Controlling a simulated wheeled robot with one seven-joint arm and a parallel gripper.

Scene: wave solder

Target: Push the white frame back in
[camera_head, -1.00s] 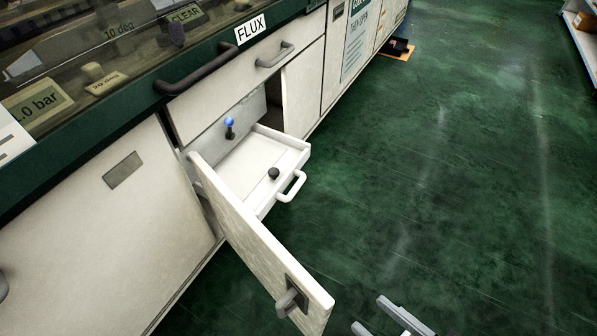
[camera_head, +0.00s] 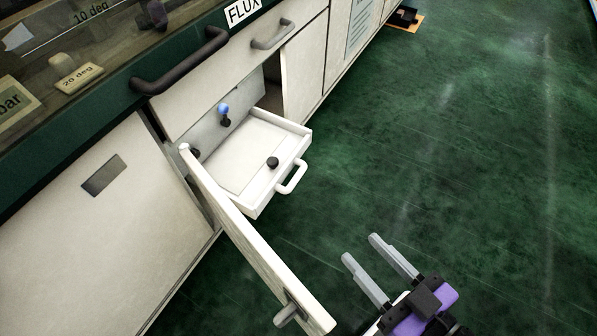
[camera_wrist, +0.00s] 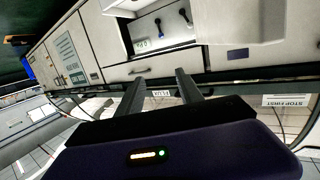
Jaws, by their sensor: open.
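The white frame (camera_head: 254,206) is a shallow drawer-like tray, pulled out of the cabinet below the FLUX sign. It has a white loop handle (camera_head: 292,178) on its front. A dark knob (camera_head: 272,163) and a blue-topped knob (camera_head: 224,109) show at it. My gripper (camera_head: 361,248) is open and empty, in front and to the lower right of the frame, apart from it. In the wrist view, which looks turned over, the open frame (camera_wrist: 128,34) lies beyond my gripper (camera_wrist: 160,75).
A white cabinet door (camera_head: 250,247) stands swung open left of the frame, with a dark latch handle (camera_head: 287,314) near its outer end. Another door (camera_head: 303,75) stands right of the opening. The green floor (camera_head: 450,150) to the right is clear.

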